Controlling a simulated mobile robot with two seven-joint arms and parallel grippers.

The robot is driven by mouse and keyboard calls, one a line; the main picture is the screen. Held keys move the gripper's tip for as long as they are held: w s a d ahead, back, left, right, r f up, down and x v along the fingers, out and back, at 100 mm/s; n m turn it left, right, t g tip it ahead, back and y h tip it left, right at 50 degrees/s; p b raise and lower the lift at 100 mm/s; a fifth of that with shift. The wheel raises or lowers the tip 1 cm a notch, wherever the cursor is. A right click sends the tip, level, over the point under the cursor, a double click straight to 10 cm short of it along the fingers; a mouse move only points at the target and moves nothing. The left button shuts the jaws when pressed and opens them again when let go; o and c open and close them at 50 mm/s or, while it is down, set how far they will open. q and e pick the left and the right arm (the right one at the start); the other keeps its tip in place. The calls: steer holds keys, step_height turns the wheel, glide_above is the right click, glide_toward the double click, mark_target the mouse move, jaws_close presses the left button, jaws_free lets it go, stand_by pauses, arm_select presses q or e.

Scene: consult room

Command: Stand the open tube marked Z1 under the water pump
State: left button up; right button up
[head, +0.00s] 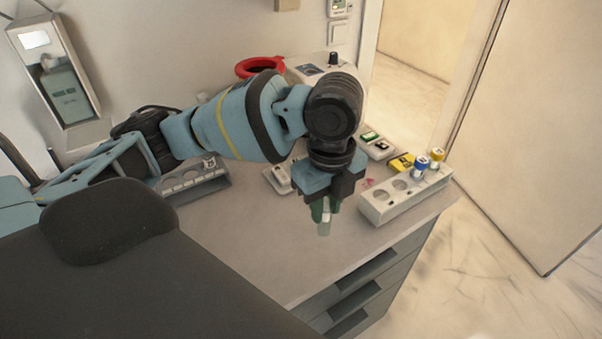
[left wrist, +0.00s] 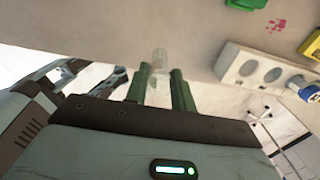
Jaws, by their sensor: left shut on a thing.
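My left gripper (head: 322,208) is shut on a clear, open-looking tube (head: 324,228) and holds it pointing down above the front part of the counter. The tube also shows between the green fingers in the left wrist view (left wrist: 159,60). No Z1 marking can be read on it. My right gripper is not in view.
Another rack (head: 212,184) stands at the left, partly behind my arm. A red ring (head: 243,69) and a white device with a black knob (head: 345,75) are at the back. The front counter (head: 270,260) is clear.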

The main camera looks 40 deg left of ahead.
arm_select(q)
steer(key=shift+w+a+f+b, duration=0.15)
steer(key=shift+w+a+f, duration=0.65)
steer(key=shift+w+a, duration=0.65)
steer(key=shift+w+a+f+b, duration=0.1)
steer(key=shift+w+a+f, duration=0.85)
steer(key=shift+a, duration=0.85)
steer(key=shift+w+a+f+b, duration=0.15)
steer(key=shift+w+a+f, duration=0.45)
steer(key=shift+w+a, duration=0.95)
steer(key=shift+s+a+f, duration=0.1)
steer(key=shift+s+f, duration=0.05)
steer(key=o, duration=0.9)
steer(key=shift+o, duration=0.3)
step_height(320, 180, up, 12)
steer(key=p, duration=0.1)
steer(key=shift+r, duration=0.2)
